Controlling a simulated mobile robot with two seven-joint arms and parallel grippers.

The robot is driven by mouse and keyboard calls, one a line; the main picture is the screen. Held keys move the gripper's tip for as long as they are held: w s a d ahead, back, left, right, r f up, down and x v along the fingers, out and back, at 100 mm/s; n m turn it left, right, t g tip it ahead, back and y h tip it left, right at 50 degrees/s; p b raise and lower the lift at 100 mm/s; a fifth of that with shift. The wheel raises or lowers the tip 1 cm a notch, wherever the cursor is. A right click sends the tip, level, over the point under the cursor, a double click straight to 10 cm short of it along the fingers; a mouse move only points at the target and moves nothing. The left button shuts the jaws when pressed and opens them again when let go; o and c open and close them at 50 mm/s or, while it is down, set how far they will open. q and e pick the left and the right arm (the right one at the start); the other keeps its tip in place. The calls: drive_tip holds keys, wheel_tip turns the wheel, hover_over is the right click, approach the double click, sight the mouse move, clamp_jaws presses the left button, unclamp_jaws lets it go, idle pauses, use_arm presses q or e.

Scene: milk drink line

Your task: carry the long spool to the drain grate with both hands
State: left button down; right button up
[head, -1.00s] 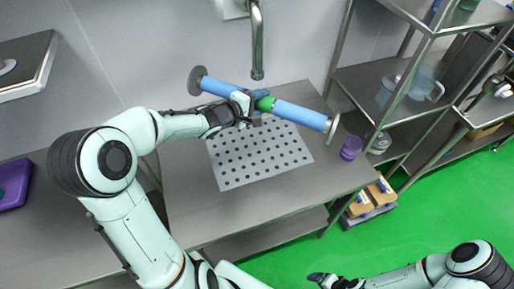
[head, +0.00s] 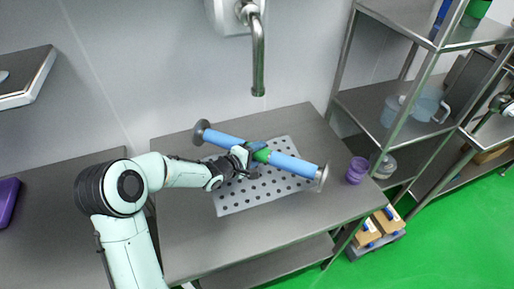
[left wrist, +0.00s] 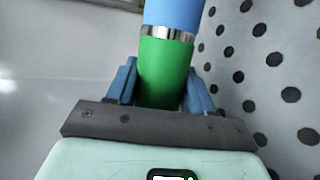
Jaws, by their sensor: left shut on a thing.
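The long spool (head: 292,164) is a blue tube with a green middle band and metal flanges at both ends. It lies slanted across the far part of the drain grate (head: 235,201), a pale perforated plate on the steel table. My left gripper (head: 247,160) is shut on the green band near the middle of the spool. In the left wrist view the blue jaws (left wrist: 160,88) sit on both sides of the green band (left wrist: 165,68). I cannot tell whether the spool touches the grate. My right gripper is not in view.
A metal spout (head: 258,60) hangs from the wall above the table's back. A steel rack (head: 385,95) with jugs is at the right. The table front (head: 250,238) is clear.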

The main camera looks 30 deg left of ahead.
use_arm(q)
drive_tip(key=shift+w+f+b, duration=0.1)
drive_tip(key=shift+f+b, duration=0.35)
drive_tip(key=shift+f, duration=1.55)
drive_tip(key=shift+f, duration=0.2)
drive_tip(key=shift+c, duration=2.2)
unclamp_jaws()
drive_tip(key=shift+f, duration=0.15)
drive_tip(key=shift+s+a+r, duration=0.1)
drive_tip(key=shift+s+r, duration=0.15)
drive_tip(key=shift+s, duration=0.2)
drive_tip(key=p+v, duration=0.1)
drive_tip(key=v, duration=0.9)
drive_tip(key=shift+s+r, duration=0.2)
drive_tip(key=shift+s, duration=0.4)
